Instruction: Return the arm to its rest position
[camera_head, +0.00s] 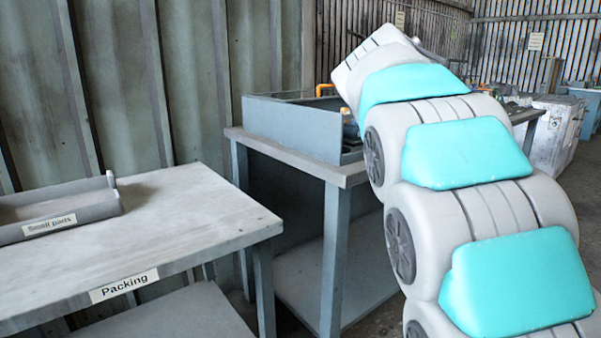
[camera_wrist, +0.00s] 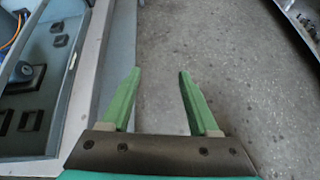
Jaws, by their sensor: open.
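My gripper (camera_wrist: 158,73) shows in the wrist view with two green fingers standing apart and nothing between them. Below the fingers is bare grey floor and, at the left, the edge of a bench. In the head view my white and teal arm rises from the lower right and bends toward the back bench. The gripper itself is hidden behind the arm there.
A packing table (camera_head: 190,215) with a small parts tray (camera_head: 80,205) stands at the left. A workbench (camera_head: 345,178) carries a blue-grey open box (camera_head: 290,124), partly behind my arm. White cabinets (camera_head: 553,130) stand at the far right. The wrist view shows open floor (camera_wrist: 220,60).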

